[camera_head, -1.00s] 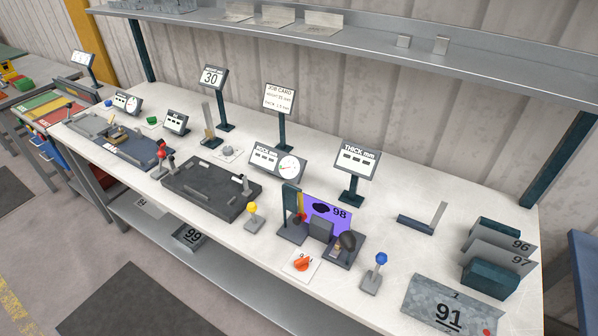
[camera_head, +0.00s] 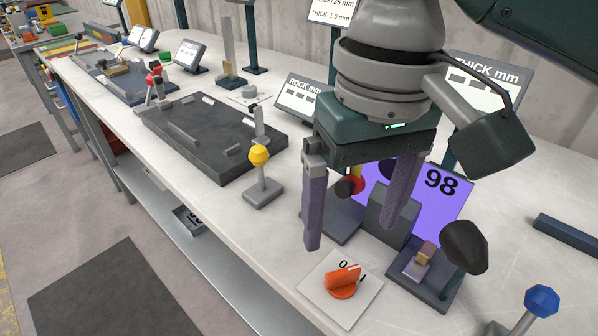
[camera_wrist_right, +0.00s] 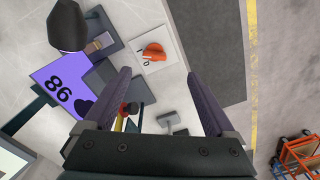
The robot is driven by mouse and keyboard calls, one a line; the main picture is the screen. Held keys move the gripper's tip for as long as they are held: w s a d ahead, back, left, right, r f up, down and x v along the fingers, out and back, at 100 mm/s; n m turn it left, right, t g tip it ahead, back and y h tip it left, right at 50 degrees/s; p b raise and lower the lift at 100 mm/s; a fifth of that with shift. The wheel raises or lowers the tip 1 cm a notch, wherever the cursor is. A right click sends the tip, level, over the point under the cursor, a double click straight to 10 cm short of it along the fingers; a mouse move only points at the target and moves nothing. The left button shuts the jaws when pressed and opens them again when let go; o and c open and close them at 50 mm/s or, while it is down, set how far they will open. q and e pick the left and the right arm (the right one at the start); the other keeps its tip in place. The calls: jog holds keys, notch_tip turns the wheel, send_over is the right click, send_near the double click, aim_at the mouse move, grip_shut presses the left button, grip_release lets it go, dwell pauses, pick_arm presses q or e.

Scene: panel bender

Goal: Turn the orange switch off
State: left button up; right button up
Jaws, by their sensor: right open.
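The orange switch (camera_head: 342,281) is a rotary knob on a white plate (camera_head: 322,300) near the table's front edge. The plate has a 0 and an I mark; the knob's ridge looks turned towards the I side. It also shows in the right wrist view (camera_wrist_right: 153,52), beyond the fingertips. My right gripper (camera_head: 353,236) is open and empty, its two purple fingers pointing down above and behind the switch, apart from it. The right gripper's fingers also show in the wrist view (camera_wrist_right: 158,76). My left gripper is not in view.
A purple panel marked 98 (camera_head: 442,200) stands in a dark fixture behind the switch, partly hidden by my gripper. A black knob lever (camera_head: 464,246) stands to the right, a blue-knobbed lever (camera_head: 541,300) farther right. A yellow-knobbed lever (camera_head: 259,157) stands left. The table's front edge is close.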

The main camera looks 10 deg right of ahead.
aim_at(343, 271)
jog(key=f, duration=0.3)
jog(key=f+b, duration=0.1)
jog(key=f, duration=0.3)
jog(key=w+f, duration=0.1)
jog(key=f, duration=0.2)
jog(key=shift+d+f+b, duration=0.25)
jog(key=shift+f+b, duration=0.1)
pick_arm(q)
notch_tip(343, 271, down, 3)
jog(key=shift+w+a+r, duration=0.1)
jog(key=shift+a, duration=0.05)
pick_arm(e)
jog(key=shift+w, duration=0.1)
jog(key=c, duration=1.4)
